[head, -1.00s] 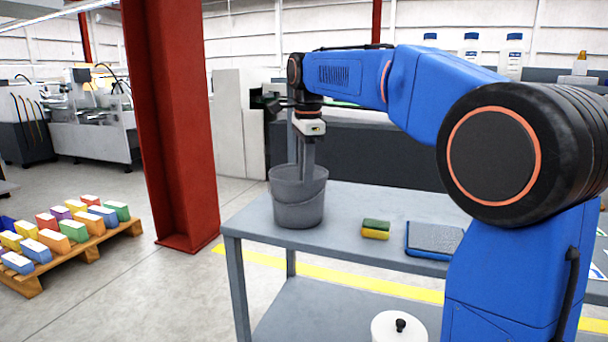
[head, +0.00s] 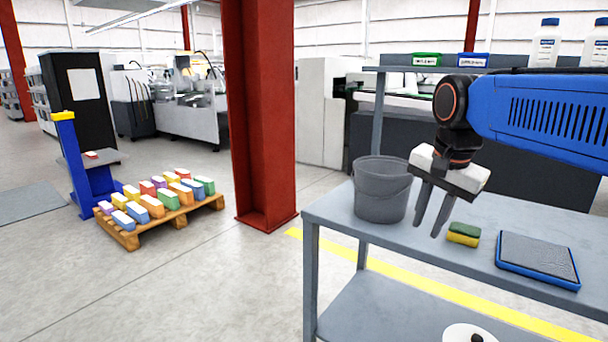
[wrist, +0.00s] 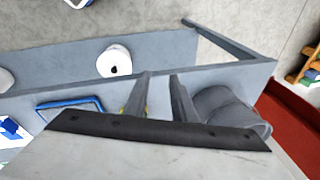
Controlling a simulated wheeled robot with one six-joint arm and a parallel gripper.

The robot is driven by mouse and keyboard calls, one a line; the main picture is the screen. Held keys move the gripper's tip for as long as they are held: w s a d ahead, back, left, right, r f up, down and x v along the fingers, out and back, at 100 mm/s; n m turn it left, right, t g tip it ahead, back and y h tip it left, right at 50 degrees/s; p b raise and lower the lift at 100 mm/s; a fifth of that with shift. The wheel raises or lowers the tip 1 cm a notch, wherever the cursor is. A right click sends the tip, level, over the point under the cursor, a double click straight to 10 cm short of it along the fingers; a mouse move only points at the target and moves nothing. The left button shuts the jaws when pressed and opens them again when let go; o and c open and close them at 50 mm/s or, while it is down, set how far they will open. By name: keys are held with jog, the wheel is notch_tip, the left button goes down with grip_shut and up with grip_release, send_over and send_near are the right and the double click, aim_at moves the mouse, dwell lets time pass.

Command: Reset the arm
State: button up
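My gripper (head: 427,232) hangs from the blue arm, slightly tilted, in front of the grey bucket's right side and left of the sponge in the head view. Its two dark fingers are apart with nothing between them. The wrist view also shows the fingers (wrist: 161,74) with a clear gap. The grey bucket (head: 380,195) stands upright at the left end of the grey table (head: 335,212). In the wrist view the bucket (wrist: 225,108) is right of the fingers.
A green and yellow sponge (head: 464,234) and a blue-rimmed tray (head: 537,260) lie on the table. A white round lidded item (head: 470,336) is below. A red column (head: 262,120) stands left of the table. A pallet (head: 160,222) of coloured boxes lies on the floor farther left.

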jog(key=s+d+f+n+t, duration=0.1)
jog(key=s+d+f+n, duration=0.1)
jog(key=s+f+n, duration=0.3)
jog(key=s+d+f+n, duration=0.1)
jog(key=s+f+n, duration=0.3)
jog(key=s+f, duration=0.8)
jog(key=shift+s+d+f+n+t, duration=0.3)
jog(key=shift+s+d+n+t, duration=0.1)
jog(key=shift+s, duration=0.1)
